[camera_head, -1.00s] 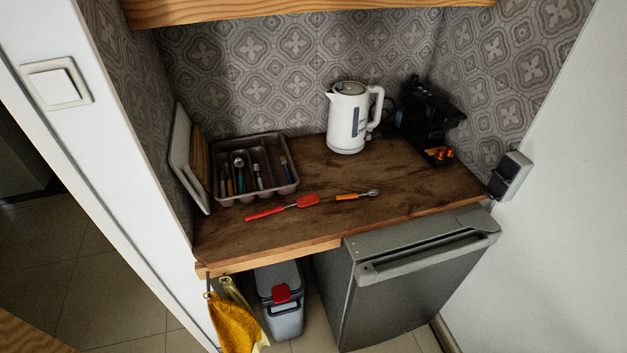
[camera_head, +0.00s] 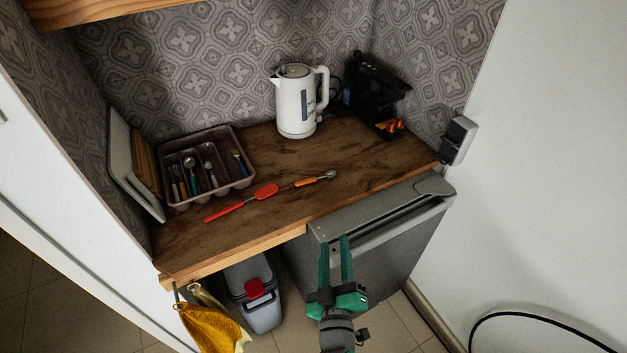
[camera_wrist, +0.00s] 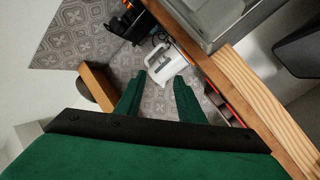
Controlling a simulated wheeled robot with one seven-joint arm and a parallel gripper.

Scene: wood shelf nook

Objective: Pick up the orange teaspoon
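The orange teaspoon (camera_head: 312,181) lies on the wooden counter, its orange handle to the left and its metal bowl to the right. It is near the front edge, right of a red spatula (camera_head: 240,203). My gripper (camera_head: 334,243) is open and empty, its green fingers apart. In the head view it shows below the teaspoon, in front of the fridge and clear of the counter. In the wrist view the open fingers (camera_wrist: 157,78) also show with nothing between them. I cannot make out the teaspoon for sure there.
A grey cutlery tray (camera_head: 250,177) with several utensils stands at the back left. A white kettle (camera_head: 296,105) and a black coffee machine (camera_head: 372,95) stand behind the teaspoon. The grey fridge (camera_head: 390,240) and a bin (camera_head: 262,315) are under the counter.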

